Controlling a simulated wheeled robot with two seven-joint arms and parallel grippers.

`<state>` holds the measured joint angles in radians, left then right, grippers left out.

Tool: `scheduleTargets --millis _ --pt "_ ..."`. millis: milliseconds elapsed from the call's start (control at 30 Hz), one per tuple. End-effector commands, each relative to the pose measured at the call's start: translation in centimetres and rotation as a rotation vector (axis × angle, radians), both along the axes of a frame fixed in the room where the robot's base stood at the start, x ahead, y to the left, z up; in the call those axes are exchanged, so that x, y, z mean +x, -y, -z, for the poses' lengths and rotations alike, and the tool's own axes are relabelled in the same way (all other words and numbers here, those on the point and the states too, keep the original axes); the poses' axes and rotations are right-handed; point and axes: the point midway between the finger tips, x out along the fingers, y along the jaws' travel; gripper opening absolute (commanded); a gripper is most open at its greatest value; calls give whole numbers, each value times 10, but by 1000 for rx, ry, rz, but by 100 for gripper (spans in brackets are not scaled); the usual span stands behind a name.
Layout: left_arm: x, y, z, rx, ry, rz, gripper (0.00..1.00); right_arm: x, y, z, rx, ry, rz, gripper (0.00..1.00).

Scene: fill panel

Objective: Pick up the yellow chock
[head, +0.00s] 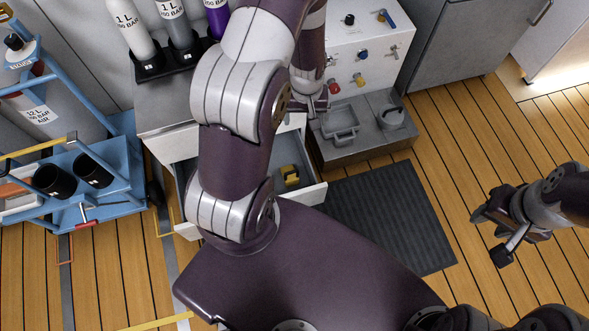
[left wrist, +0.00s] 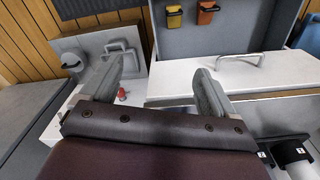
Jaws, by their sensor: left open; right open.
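The yellow chock (head: 289,176) lies in the open drawer (head: 311,194) of the white cabinet, in the middle of the head view. In the left wrist view the yellow chock (left wrist: 174,18) sits at the top, beside an orange block (left wrist: 207,13). My left gripper (head: 317,103) is open and empty, beyond the drawer near the fill panel. Its fingers (left wrist: 159,68) stand wide apart in the left wrist view, clear of the chock. My right gripper (head: 498,228) is open and empty over the wooden floor at the right. My left arm hides part of the drawer.
A grey step with a recessed tray (head: 341,124) and a cup-like fitting (head: 391,117) stands right of the drawer. Bottles (head: 172,25) stand on the cabinet top. A blue cylinder rack (head: 122,165) is at the left. A dark mat (head: 388,215) lies on open floor.

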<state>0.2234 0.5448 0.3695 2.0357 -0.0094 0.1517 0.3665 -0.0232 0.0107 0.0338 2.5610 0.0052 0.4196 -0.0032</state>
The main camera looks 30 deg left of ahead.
Motion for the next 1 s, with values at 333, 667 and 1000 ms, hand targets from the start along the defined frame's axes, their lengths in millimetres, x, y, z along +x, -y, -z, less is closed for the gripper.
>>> scheduleTargets --millis 333,667,1000 --pt "-16 -36 264 -15 -35 -301 89 0 0 157 0 2 0 43" --pt "-18 -38 329 -16 -37 -318 89 0 0 201 0 2 0 43" --pt "-15 -41 383 -16 -37 -317 89 0 0 248 0 2 0 43"
